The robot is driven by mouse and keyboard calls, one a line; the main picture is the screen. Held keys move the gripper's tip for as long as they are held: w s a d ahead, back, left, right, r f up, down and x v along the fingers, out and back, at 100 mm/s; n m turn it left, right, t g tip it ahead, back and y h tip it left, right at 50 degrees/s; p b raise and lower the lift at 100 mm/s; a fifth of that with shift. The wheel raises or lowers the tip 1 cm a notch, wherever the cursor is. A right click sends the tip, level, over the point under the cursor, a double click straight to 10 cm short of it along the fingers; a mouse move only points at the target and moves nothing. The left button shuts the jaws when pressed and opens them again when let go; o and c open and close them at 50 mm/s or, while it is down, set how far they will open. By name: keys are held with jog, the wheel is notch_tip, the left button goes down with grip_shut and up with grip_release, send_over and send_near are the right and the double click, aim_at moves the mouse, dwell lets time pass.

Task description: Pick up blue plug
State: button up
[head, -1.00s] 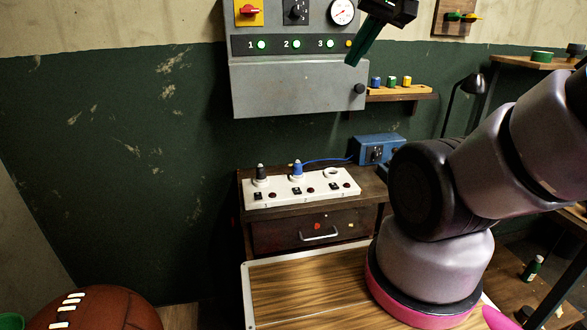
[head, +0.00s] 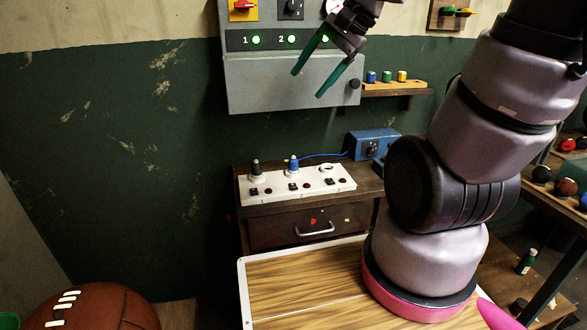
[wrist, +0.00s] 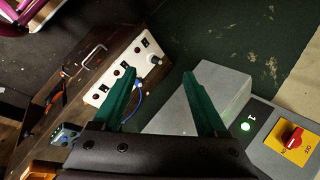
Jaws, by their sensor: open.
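The blue plug (head: 293,164) stands upright in the middle socket of a white socket strip (head: 320,181), with a blue cable running right from it. A black plug (head: 255,169) stands in the left socket; the right socket is empty. In the wrist view the strip (wrist: 103,90) runs diagonally, and a blue cable (wrist: 138,86) shows beside my left-hand finger, which hides part of that area. My gripper (head: 309,83) is open and empty, fingers pointing down-left, in front of the grey panel and well above the strip. Its two green fingers (wrist: 160,75) are spread wide.
The strip lies on a dark wooden cabinet (head: 285,235) with a drawer. A blue box (head: 372,145) sits at its back right. The grey panel (head: 285,83) and a small shelf (head: 395,90) with colored pieces are on the wall. A leather ball (head: 95,308) is at lower left.

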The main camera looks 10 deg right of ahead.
jog(key=w+a+f+m+y, duration=0.2)
jog(key=w+f+m+y, duration=0.1)
jog(key=w+f+m, duration=0.3)
jog(key=m+t+h, duration=0.1)
jog(key=m+t, duration=0.2)
jog(key=m, duration=1)
send_near(297, 162)
jog(key=x, duration=0.4)
jog(key=shift+f, duration=0.1)
jog(key=x, duration=0.4)
jog(key=shift+w+a+f, duration=0.1)
jog(key=shift+w+f, duration=0.1)
jog(key=shift+x, duration=3)
jog(key=shift+w+r, duration=0.2)
grip_shut()
